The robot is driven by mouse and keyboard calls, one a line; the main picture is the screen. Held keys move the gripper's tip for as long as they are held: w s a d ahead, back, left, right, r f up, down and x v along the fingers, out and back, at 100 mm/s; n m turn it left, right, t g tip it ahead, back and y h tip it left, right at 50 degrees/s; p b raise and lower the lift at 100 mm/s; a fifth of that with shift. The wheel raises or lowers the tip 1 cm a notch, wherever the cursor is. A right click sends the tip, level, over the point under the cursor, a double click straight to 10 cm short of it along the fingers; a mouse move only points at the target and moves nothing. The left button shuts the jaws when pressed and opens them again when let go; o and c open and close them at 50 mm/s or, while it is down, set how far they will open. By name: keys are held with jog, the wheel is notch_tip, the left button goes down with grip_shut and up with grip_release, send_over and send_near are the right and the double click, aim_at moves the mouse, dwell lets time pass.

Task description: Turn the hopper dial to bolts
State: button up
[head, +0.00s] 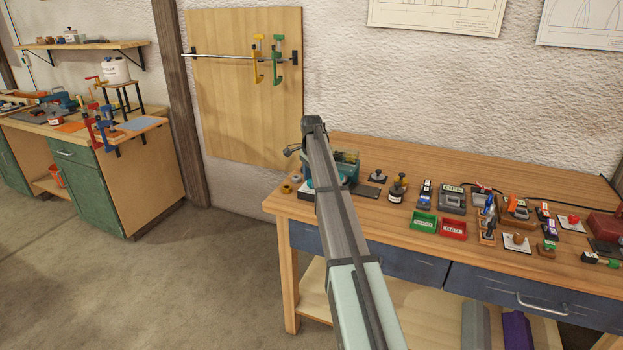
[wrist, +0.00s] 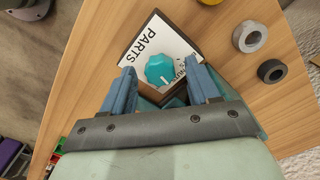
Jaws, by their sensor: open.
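The hopper dial (wrist: 160,69) is a round teal knob on a white plate (wrist: 152,42) marked PARTS in the wrist view. A pale pointer mark shows on the knob's lower side. Other small lettering right of the knob is partly covered and I cannot read it. My gripper (wrist: 159,74) is open, with one blue finger on each side of the knob and visible gaps between. I cannot tell its height above the plate. In the head view the white plate (head: 306,192) shows at the bench's left end, partly behind my arm; the gripper is hidden there.
Two ring-shaped pieces, one grey (wrist: 250,37) and one dark (wrist: 271,71), lie right of the plate in the wrist view. Green (head: 424,224) and red (head: 453,229) trays and several small devices crowd the bench (head: 400,150) to the right. Its back strip is clear.

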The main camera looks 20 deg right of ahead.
jog(key=c, duration=1)
jog(key=shift+c, duration=0.2)
jog(key=n, duration=0.5)
jog(key=shift+n, duration=0.4)
jog(key=n, duration=0.6)
jog(key=shift+n, duration=0.3)
jog(key=o, duration=1)
jog(key=shift+o, duration=0.2)
